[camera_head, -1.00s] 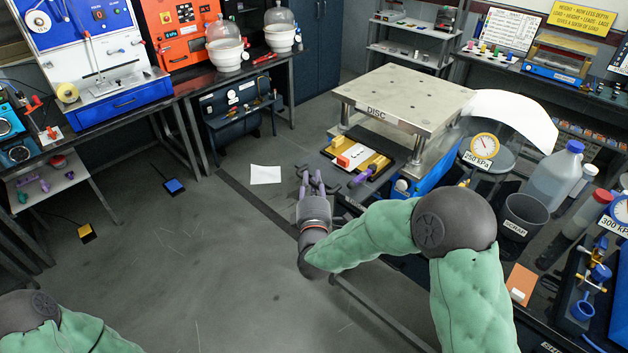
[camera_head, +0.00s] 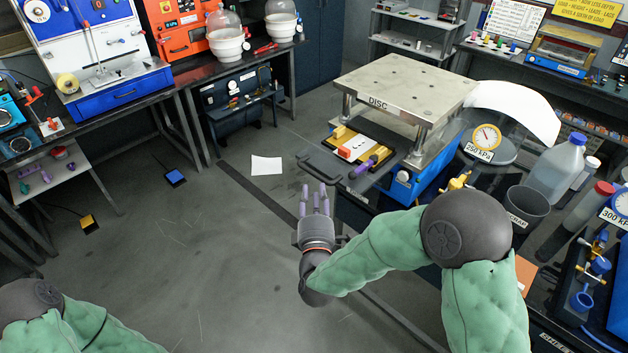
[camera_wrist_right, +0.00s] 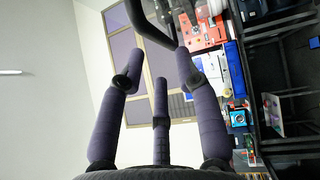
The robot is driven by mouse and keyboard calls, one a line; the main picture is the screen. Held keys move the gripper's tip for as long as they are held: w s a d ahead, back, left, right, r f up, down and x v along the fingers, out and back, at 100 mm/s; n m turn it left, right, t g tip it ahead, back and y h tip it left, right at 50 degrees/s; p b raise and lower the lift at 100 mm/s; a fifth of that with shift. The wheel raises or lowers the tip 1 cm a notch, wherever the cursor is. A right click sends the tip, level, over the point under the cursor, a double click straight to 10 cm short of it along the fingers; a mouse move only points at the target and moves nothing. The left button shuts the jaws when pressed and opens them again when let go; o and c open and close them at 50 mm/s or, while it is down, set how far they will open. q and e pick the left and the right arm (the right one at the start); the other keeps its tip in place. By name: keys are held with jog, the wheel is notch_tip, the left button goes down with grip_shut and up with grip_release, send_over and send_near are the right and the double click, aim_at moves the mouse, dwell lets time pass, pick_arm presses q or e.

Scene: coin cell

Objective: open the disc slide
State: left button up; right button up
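The disc slide (camera_head: 385,179) is a dark flat plate sticking out from under the press labelled DISC (camera_head: 405,88). It carries a yellow fixture with a white and red block (camera_head: 355,148). Its dark loop handle (camera_head: 318,165) is at its left end. My right gripper (camera_head: 317,192) is open and empty, with purple fingers spread, just below the handle and apart from it. In the right wrist view a dark bar, apparently the handle (camera_wrist_right: 150,28), lies beyond the open fingers (camera_wrist_right: 160,85). My left gripper is out of view; only my left arm shows.
A 250 kPa gauge (camera_head: 486,137), a scrap bin (camera_head: 525,208) and bottles (camera_head: 556,170) stand right of the press. A white sheet (camera_head: 266,165) lies on the floor left of the handle. Benches line the back.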

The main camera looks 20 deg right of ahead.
jog(key=shift+v, duration=2.15)
jog(key=shift+f, duration=0.1)
jog(key=a+f+m+g+y, duration=0.3)
jog(key=f+m+g+y, duration=0.1)
jog(key=f, duration=0.8)
jog(key=a+f+m+g+y, duration=0.3)
jog(key=f+m+g, duration=0.1)
jog(key=f, duration=0.8)
jog(key=s+a+f+m+g+y, duration=0.2)
jog(key=s+a+f+m+g, duration=0.1)
jog(key=s+f, duration=0.4)
jog(key=s+a+f+m+g+y, duration=0.2)
jog(key=s+f+m+g, duration=0.4)
jog(key=s, duration=0.5)
notch_tip(320, 180, down, 3)
jog(key=shift+a+r+m+g, duration=0.15)
jog(key=shift+a+m+g, duration=0.15)
jog(key=shift+a, duration=0.3)
